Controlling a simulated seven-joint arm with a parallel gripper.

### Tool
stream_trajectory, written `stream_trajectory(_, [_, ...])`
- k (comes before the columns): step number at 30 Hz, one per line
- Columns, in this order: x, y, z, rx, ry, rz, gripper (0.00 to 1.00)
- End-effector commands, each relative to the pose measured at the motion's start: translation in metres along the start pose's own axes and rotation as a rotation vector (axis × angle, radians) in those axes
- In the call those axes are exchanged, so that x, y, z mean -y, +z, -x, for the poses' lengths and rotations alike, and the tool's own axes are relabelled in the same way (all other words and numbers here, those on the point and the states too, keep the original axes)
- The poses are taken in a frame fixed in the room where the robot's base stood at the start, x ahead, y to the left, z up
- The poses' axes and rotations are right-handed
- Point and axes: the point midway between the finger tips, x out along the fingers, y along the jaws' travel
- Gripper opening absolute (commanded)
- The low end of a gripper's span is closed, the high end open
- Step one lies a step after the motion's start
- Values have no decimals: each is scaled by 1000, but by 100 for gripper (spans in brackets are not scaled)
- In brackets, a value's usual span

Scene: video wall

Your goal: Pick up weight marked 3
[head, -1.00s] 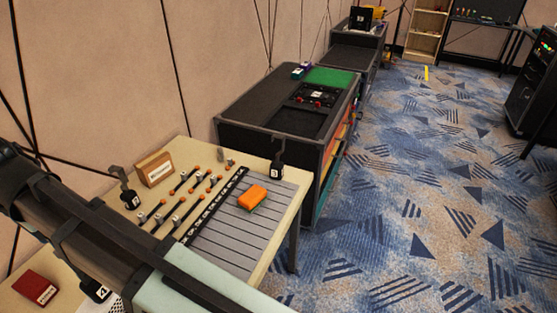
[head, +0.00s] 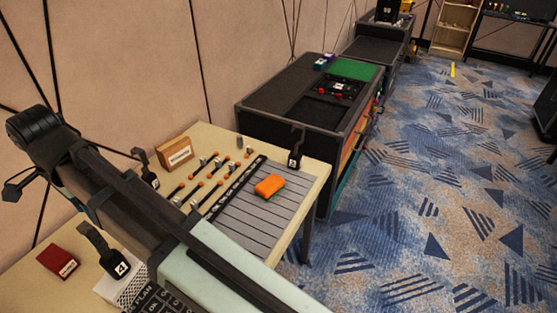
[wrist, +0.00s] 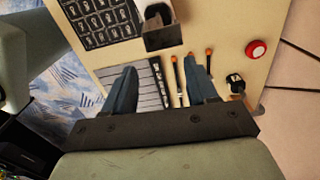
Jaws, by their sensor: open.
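Black weights with hooked handles and white number labels are on the table. In the head view, one stands at the table's far right corner (head: 296,150), and its label looks like a 3 but is small. Another stands near the wooden box (head: 150,172), its number too small to read surely. A third weight, marked 4 (head: 116,261), is at the front left. My gripper (wrist: 160,66) is open and empty in the wrist view, its fingers above the table. A black weight (wrist: 235,83) lies right of the fingers there. My fingers are not clear in the head view.
The table also holds a ridged grey mat (head: 245,225), an orange block (head: 269,186), small orange-tipped rods (head: 210,190), a wooden box (head: 174,152) and a red box (head: 58,263). A dark cabinet (head: 290,100) stands behind. My arm crosses the table's left part.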

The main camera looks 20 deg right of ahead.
Motion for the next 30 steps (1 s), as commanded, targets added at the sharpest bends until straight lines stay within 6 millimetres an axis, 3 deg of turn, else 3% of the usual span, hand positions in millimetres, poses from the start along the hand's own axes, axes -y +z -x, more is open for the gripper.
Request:
stream_trajectory(14, [-14,-174,-7,1,13,-286,57])
stream_trajectory(23, [-43,-282,-12,5,26,-467,57])
stream_trajectory(30, [-77,-364,-17,13,36,-610,57])
